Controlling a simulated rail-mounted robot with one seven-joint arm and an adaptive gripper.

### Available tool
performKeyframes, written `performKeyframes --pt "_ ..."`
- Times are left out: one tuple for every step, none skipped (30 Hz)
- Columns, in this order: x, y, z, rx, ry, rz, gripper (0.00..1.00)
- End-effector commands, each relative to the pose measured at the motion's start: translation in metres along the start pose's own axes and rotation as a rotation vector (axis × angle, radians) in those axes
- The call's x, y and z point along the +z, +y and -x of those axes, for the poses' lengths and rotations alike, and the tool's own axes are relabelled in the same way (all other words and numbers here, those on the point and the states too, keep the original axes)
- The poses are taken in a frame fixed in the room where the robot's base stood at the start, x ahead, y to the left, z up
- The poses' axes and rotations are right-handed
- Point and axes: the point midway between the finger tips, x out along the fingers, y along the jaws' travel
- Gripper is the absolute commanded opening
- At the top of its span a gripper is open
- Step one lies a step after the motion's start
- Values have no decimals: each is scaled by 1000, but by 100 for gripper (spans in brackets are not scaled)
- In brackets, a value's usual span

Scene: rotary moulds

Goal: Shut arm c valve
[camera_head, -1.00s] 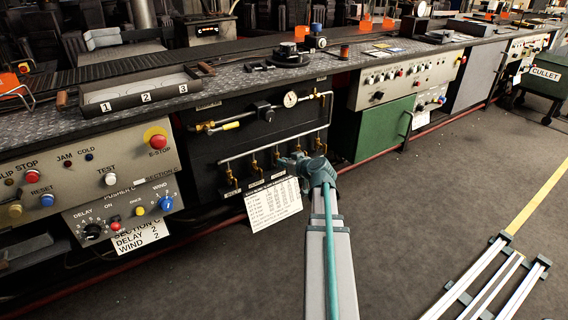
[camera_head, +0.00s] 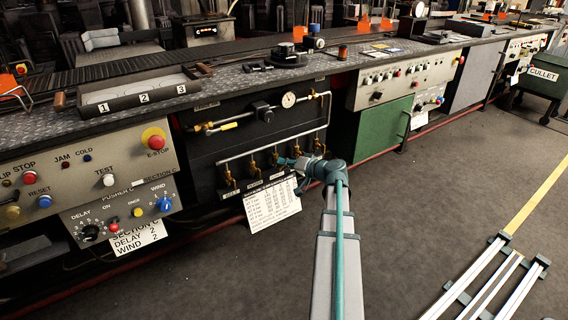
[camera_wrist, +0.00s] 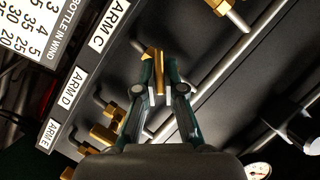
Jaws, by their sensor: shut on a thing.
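The arm C valve is a brass valve with a flat brass handle (camera_wrist: 159,85), in line with the ARM C label (camera_wrist: 110,25) in the wrist view. My gripper (camera_wrist: 161,92) is shut on this handle, one finger on each side. In the head view my gripper (camera_head: 287,161) is at the middle of the row of brass valves under the horizontal pipe (camera_head: 270,142) and hides most of the held valve. The handle's angle to its pipe is hard to judge.
Neighbouring valves stand close on both sides, one near the ARM D label (camera_wrist: 72,88) and one at the upper right (camera_wrist: 229,10). A printed chart (camera_head: 271,204) hangs below the row. A pressure gauge (camera_head: 288,99) sits above.

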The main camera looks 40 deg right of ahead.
Motion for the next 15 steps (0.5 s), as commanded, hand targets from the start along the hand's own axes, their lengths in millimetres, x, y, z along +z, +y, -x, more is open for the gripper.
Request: performKeyframes --pt "-2 2 0 -17 1 -44 0" --pt "-2 2 0 -29 1 -72 0" --pt "-2 2 0 -43 1 -105 0" --pt "-2 2 0 -54 2 -132 0" --pt "-2 3 0 -64 2 -158 0" --pt "-2 3 0 -80 2 -193 0" --pt "-1 3 0 -90 1 -220 0" --pt "-1 4 -1 -102 1 -246 0" --pt "-1 4 -1 -115 1 -282 0" --pt "-1 4 -1 -127 2 -307 0" --pt "-1 4 -1 -137 2 -333 0" --pt "-1 4 -1 -152 1 -367 0" --pt "0 5 -1 -162 1 -392 0" --pt "0 5 -1 -172 0 -416 0" --pt "0 5 -1 -185 1 -447 0"
